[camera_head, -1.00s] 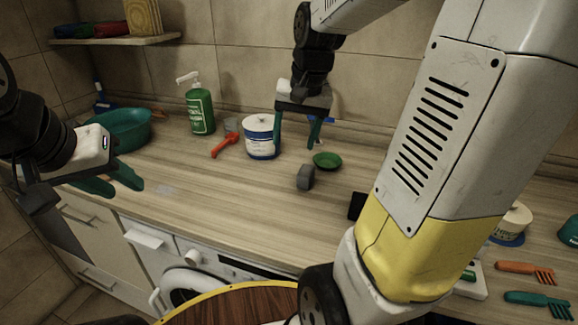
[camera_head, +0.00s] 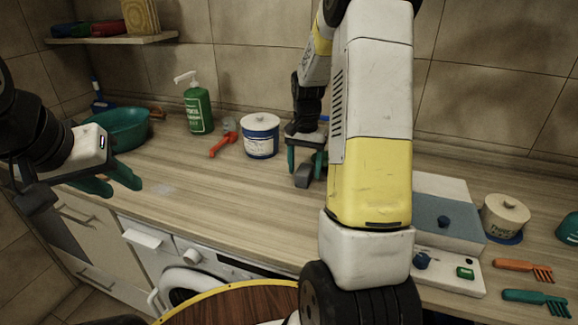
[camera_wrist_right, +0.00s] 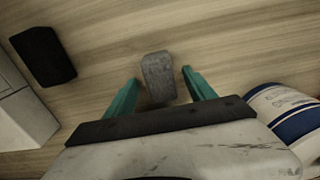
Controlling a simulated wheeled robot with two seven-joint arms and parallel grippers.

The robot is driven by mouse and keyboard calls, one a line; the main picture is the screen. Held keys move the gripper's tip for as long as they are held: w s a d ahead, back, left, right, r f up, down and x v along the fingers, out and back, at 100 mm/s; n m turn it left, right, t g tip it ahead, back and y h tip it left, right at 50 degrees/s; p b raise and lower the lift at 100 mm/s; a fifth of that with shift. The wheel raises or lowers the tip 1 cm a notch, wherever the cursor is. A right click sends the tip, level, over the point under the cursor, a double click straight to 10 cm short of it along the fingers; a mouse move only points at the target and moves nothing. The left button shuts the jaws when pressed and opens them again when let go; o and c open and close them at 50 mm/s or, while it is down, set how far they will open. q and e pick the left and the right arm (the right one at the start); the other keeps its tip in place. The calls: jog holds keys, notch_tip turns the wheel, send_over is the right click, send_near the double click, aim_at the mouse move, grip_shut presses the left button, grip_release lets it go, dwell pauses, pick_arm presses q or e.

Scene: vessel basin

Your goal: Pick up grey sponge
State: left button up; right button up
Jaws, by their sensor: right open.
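The grey sponge (camera_head: 304,176) lies on the wooden counter in the head view, just below my right gripper (camera_head: 306,160). In the right wrist view the grey sponge (camera_wrist_right: 158,77) sits between and slightly beyond the green fingertips of my right gripper (camera_wrist_right: 160,80). The right fingers are open, with a gap on each side of the sponge. My left gripper (camera_head: 122,184) is at the left, over the front edge of the counter, with its green fingers apart and nothing seen between them.
A blue-and-white canister (camera_head: 260,138) stands left of the right gripper and shows close by in the wrist view (camera_wrist_right: 285,112). A black block (camera_wrist_right: 43,55) lies on the counter. A green soap bottle (camera_head: 198,108), teal basin (camera_head: 122,130) and red-orange tool (camera_head: 222,144) stand further left.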

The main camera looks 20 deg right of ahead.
notch_tip(320, 180, down, 2)
jog(key=shift+f, duration=0.1)
grip_shut()
dwell(0.4)
jog(key=shift+r, duration=0.45)
notch_tip(320, 180, up, 3)
jog(key=shift+s+a+f, duration=0.1)
jog(key=shift+s, duration=0.05)
jog(key=s+a, duration=0.2)
jog(key=s, duration=0.2)
jog(key=s+a+r, duration=0.1)
jog(key=s+a, duration=0.1)
jog(key=s, duration=0.3)
jog(key=s+a, duration=0.2)
jog(key=s, duration=0.3)
jog(key=shift+a+r, duration=0.15)
jog(key=shift+a, duration=0.25)
